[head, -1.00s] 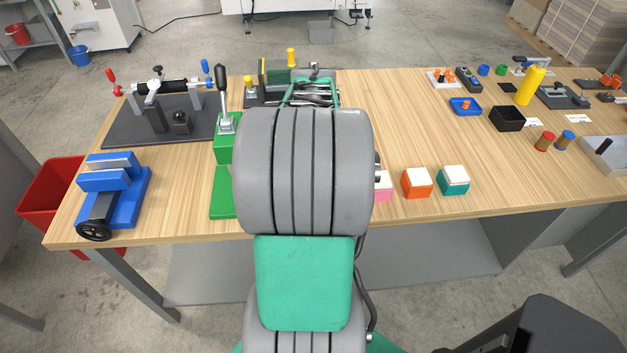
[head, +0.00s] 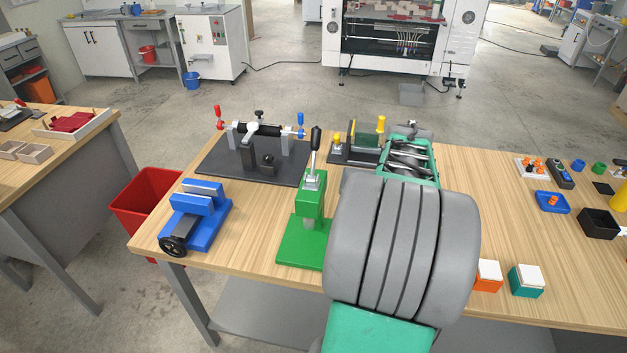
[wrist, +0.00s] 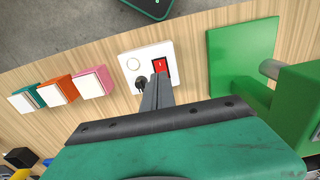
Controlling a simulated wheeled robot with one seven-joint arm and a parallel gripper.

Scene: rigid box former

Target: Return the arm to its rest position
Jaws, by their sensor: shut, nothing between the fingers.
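My gripper (wrist: 157,88) shows in the wrist view with its two grey fingers together and nothing between them. Its tips overlap a white panel (wrist: 133,60) with a red rocker switch (wrist: 161,67) on the wood table; I cannot tell whether they touch it. In the head view my arm (head: 402,250) stands in front of the table. It hides the gripper and the panel.
A green lever press (head: 309,215) stands just left of my arm; its green base (wrist: 240,55) also shows in the wrist view. A blue vise (head: 200,222) stands farther left. Orange (head: 487,278) and teal (head: 526,281) boxes sit right.

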